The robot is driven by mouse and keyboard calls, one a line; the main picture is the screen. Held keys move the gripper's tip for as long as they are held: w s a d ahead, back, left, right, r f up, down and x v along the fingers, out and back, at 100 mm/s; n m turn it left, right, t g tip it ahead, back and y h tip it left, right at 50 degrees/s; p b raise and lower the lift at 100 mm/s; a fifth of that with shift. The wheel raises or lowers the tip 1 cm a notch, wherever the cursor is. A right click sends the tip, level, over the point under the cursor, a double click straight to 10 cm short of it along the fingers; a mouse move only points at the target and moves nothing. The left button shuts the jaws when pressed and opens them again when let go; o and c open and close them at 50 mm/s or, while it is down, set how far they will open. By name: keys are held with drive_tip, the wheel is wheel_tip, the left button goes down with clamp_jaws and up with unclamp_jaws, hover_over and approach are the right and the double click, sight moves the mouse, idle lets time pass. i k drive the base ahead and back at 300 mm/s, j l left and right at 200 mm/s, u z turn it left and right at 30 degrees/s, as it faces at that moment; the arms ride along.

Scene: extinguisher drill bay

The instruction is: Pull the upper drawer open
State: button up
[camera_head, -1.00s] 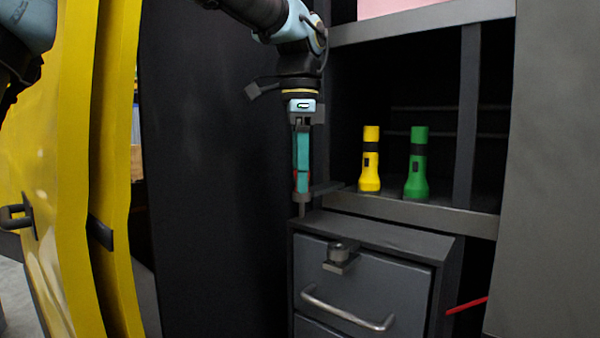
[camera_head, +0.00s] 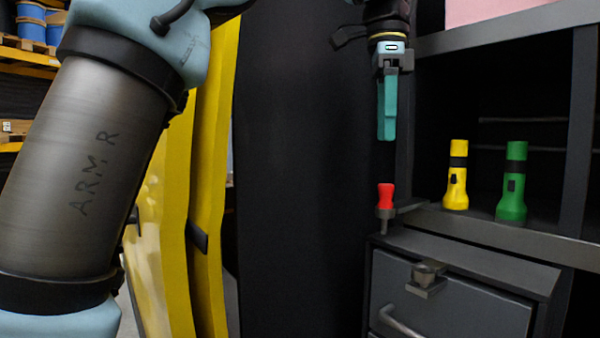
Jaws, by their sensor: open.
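The upper drawer (camera_head: 475,305) of the grey cabinet is shut, its front flush with the cabinet. Its silver bar handle (camera_head: 402,325) shows only in part at the bottom edge of the picture. A small metal latch or knob piece (camera_head: 427,275) sits at the top edge of the drawer front. My gripper (camera_head: 387,137), with teal fingers pointing down, is open and empty. It is above and behind the cabinet's left corner in the picture, well above the drawer. Only one finger shows clearly.
A red-handled tool (camera_head: 386,194) stands upright in a small bracket just below my gripper. A yellow flashlight (camera_head: 456,178) and a green flashlight (camera_head: 513,184) stand on the shelf (camera_head: 500,236). A dark panel (camera_head: 300,170) and a yellow door (camera_head: 207,200) are at left.

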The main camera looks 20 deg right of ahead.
sight(456, 305)
drive_tip(key=k, duration=1)
